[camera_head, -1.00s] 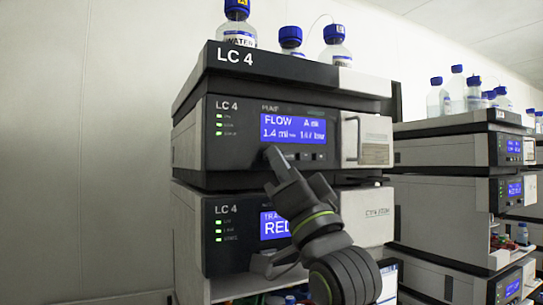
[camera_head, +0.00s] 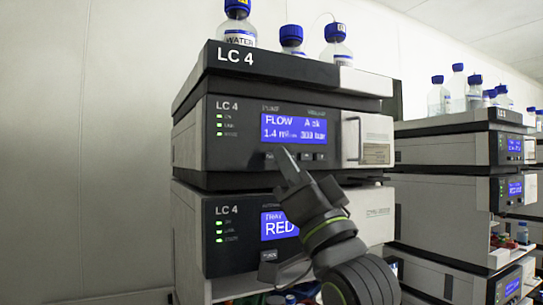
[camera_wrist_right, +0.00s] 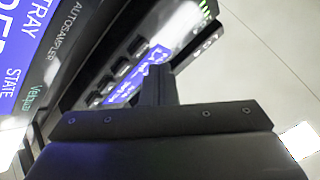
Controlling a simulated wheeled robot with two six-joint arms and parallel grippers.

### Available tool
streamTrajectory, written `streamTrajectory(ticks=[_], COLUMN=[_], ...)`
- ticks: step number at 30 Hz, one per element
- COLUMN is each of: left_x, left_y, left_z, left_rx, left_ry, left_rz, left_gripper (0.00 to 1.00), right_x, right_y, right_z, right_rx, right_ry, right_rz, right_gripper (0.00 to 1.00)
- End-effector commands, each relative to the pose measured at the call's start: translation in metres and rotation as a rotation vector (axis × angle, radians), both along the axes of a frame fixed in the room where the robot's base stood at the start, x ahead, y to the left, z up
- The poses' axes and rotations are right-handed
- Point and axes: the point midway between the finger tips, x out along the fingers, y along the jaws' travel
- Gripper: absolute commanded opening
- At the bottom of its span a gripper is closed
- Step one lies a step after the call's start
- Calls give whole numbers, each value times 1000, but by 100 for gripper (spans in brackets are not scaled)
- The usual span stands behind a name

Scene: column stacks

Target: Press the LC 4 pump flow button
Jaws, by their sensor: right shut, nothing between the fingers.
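The LC 4 pump (camera_head: 235,150) is the upper module of the near stack, with a blue screen (camera_head: 294,129) reading FLOW, 1.4 ml and what looks like 300 bar. A row of small dark buttons (camera_head: 306,156) lies under the screen; its left part is close to or behind my fingertip. My right gripper (camera_head: 285,155) is shut and empty, its tip just below the screen's lower edge. I cannot tell whether it touches the panel. In the right wrist view the shut fingers (camera_wrist_right: 160,85) point toward a dark panel with a blue screen. My left gripper is not in view.
Below the pump is the LC 4 autosampler module (camera_head: 232,240) with a blue screen reading TRAY and RED. Capped bottles (camera_head: 291,40) stand on top of the stack. Another stack (camera_head: 445,160) stands to the right. A bare wall is at the left.

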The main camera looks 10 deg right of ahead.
Motion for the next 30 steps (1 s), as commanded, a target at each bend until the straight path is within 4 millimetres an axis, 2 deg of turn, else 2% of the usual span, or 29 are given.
streamTrajectory(ticks=[12, 30], left_x=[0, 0], left_y=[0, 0], left_z=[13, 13], left_rx=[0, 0], left_ry=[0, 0], left_rz=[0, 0], left_gripper=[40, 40], right_x=[-37, -40], right_y=[-14, -14], right_z=[1, 0], right_rx=[0, 1], right_ry=[-2, -1], right_rz=[-1, 0], right_gripper=[0, 0])
